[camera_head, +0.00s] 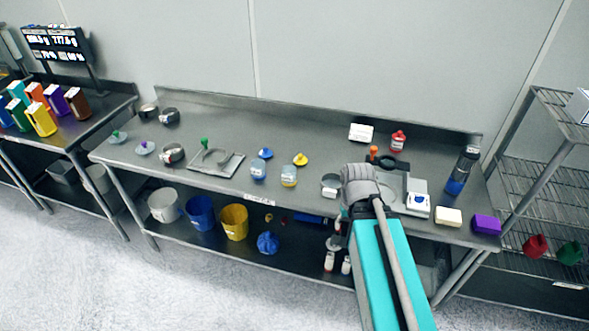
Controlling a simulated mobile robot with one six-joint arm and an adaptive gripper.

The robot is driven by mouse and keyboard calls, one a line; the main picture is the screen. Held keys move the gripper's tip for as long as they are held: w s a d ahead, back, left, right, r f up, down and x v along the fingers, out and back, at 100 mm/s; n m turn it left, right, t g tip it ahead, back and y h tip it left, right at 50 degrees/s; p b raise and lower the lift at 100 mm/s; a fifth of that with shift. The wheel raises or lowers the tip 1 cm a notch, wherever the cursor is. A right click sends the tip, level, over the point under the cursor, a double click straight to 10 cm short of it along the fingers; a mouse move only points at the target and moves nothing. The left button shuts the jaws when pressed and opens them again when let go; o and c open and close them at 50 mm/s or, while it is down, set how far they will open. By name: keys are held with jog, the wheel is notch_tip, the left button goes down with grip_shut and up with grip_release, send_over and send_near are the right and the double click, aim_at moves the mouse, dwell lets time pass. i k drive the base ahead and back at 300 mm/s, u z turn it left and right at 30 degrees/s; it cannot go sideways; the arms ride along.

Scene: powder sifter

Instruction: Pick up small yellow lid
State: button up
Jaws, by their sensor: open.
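The small yellow lid (300,159) lies on the steel table, just behind and right of a jar with yellow contents (289,177). It looks like a small cone with a knob and stands clear of other things. My gripper (358,183) is over the table, to the right of and nearer than the yellow lid, with a clear gap between them. It is open and nothing shows held in it. Its fingers are mostly hidden by my own wrist and arm.
A blue lid (265,153) and blue jar (259,169) stand left of the yellow lid. A metal tray (228,166) lies farther left. A white box (361,133), red bottle (398,141) and dark blue bottle (462,170) stand to the right. A raised back edge runs behind.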

aim_at(300, 160)
jog(key=u, duration=0.05)
jog(key=k, duration=0.65)
jog(key=z, duration=0.4)
jog(key=i, duration=1.65)
jog(key=u, duration=0.5)
